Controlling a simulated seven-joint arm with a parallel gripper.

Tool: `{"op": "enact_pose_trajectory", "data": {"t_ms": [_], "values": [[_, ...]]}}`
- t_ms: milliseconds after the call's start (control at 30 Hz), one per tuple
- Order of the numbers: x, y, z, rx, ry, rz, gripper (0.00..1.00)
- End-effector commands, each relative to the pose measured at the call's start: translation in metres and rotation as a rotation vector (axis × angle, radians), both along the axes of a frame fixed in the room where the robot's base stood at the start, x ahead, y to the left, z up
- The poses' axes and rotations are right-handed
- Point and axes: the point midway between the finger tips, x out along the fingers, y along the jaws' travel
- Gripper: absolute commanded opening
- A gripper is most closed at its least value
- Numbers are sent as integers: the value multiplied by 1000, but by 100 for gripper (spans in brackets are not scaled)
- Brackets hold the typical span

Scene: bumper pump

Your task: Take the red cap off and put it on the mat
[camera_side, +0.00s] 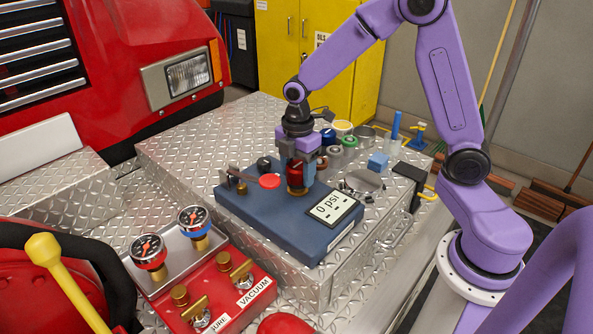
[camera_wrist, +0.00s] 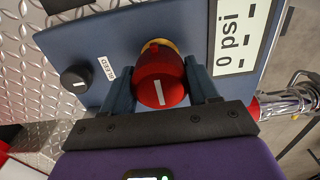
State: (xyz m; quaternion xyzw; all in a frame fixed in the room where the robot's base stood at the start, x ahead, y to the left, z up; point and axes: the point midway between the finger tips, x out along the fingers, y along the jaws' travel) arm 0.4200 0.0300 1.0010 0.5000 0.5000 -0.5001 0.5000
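The red cap (camera_wrist: 161,80), with a white line on its top, sits over a brass collar (camera_wrist: 158,44) on the blue pump panel (camera_wrist: 110,40). In the side view the cap (camera_side: 296,174) stands upright above its brass fitting, partly covered by a finger. My gripper (camera_wrist: 160,82) is over it from above, one finger on each side, and both fingers appear to touch it. The gripper (camera_side: 297,170) points straight down in the side view. I cannot make out a mat with certainty in either view.
A red round knob on a lever (camera_side: 269,181) and a black knob (camera_wrist: 74,78) are close by on the panel, beside a 0 psi display (camera_side: 330,208). Several small jars and tools (camera_side: 342,140) crowd behind. Gauges (camera_side: 149,251) stand at front left. Bare diamond plate (camera_side: 190,150) is free at left.

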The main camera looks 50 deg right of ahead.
Motion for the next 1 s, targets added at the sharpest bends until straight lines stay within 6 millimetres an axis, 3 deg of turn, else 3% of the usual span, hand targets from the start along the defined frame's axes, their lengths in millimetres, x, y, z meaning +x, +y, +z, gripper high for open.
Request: {"op": "enact_pose_trajectory", "data": {"t_ms": [167,600,1000], "values": [[0,0,0,0,-1,20,23],[0,0,0,0,-1,427,23],[0,0,0,0,-1,467,23]]}}
